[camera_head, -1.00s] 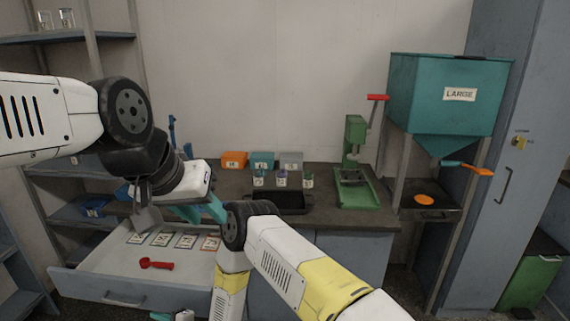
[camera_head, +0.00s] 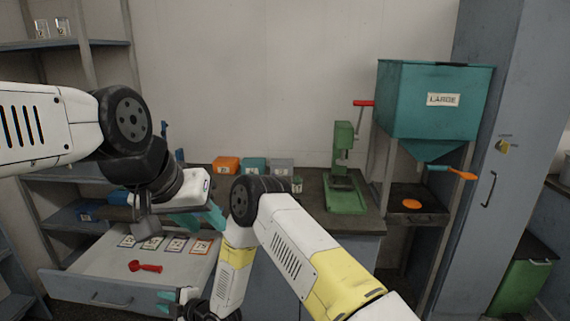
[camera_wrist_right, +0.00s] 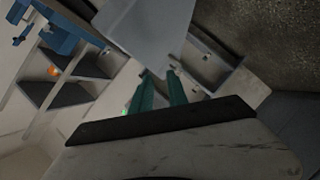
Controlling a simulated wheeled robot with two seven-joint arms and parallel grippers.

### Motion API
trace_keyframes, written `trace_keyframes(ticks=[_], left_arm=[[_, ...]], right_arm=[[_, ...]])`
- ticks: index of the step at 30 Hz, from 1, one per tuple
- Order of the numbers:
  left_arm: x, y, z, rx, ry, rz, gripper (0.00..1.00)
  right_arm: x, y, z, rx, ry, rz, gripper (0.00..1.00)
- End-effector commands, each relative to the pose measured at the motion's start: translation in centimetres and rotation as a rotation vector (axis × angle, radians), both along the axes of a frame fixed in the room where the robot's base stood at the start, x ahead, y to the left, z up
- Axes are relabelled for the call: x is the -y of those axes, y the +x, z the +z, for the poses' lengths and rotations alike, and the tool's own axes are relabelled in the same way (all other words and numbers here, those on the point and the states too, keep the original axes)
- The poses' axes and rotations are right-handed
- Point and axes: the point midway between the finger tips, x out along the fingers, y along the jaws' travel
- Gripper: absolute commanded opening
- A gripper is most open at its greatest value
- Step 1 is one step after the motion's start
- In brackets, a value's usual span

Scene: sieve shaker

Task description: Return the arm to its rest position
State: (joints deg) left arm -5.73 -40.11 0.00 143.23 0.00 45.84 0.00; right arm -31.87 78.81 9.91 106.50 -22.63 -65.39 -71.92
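My left arm comes in from the left. Its gripper (camera_head: 205,217), with teal fingers, hangs beside the right side of the pulled-out drawer (camera_head: 95,268). Its fingers show as two separate teal pieces with nothing seen between them. My right arm, white with a yellow band, rises from the bottom right and bends down at its dark elbow. Its gripper (camera_head: 165,302) is low, in front of the drawer. In the right wrist view its two teal fingers (camera_wrist_right: 160,90) stand apart with an empty gap.
The drawer holds a red scoop (camera_head: 146,267) and several cards (camera_head: 176,245). Orange (camera_head: 226,166), teal (camera_head: 254,166) and grey bins stand on the counter behind my arms. A green press (camera_head: 344,175) and a teal hopper (camera_head: 435,105) marked LARGE stand to the right.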

Motion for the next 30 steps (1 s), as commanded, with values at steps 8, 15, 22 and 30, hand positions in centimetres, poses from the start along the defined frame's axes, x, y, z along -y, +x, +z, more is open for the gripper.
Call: trace_keyframes(ticks=[8,15,22,30], left_arm=[[0.0,0.0,0.0,0.000,0.000,0.000,0.36],[0.0,0.0,0.0,0.000,0.000,0.000,0.36],[0.0,0.0,0.0,0.000,0.000,0.000,0.36],[0.0,0.0,0.0,0.000,0.000,0.000,0.36]], right_arm=[[3.4,6.1,7.1,-0.087,-0.045,-0.102,0.20],[12.0,11.9,17.4,-0.254,-0.090,-0.312,0.20],[22.5,12.9,26.6,-0.434,-0.082,-0.562,0.20],[35.1,8.0,35.1,-0.667,0.005,-0.874,0.20]])
